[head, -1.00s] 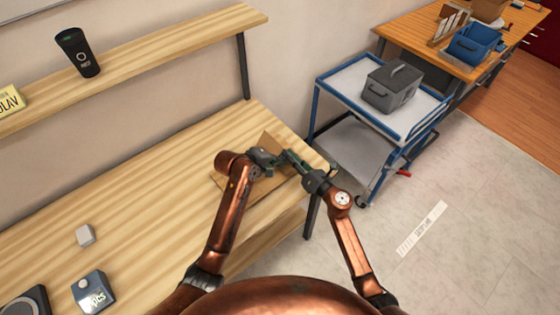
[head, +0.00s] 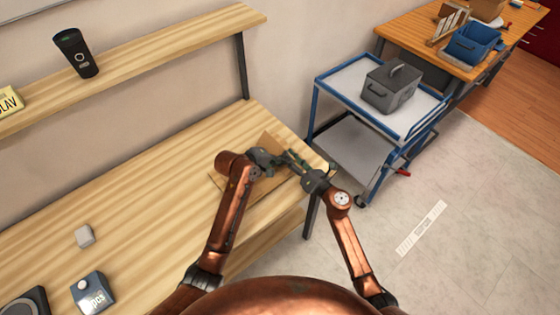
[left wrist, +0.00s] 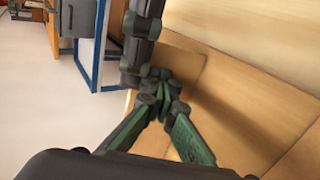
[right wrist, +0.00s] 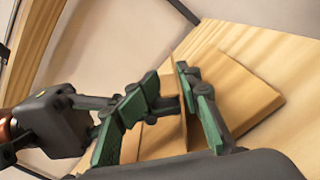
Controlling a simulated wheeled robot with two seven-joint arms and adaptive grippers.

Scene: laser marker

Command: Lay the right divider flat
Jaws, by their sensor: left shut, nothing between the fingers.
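A light-brown panel assembly (head: 222,184) sits near the right end of the wooden table. One panel, which looks like the divider (head: 271,140), rises tilted at its back; which divider it is I cannot tell. Brown panels (right wrist: 245,92) also show in the right wrist view, and others (left wrist: 255,110) in the left wrist view. My left gripper (head: 275,161) is shut and empty over the assembly; its green fingers (left wrist: 160,103) converge. My right gripper (right wrist: 167,76) looks open, its tips close to my left gripper. The grippers hide part of the panels, so contact is unclear.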

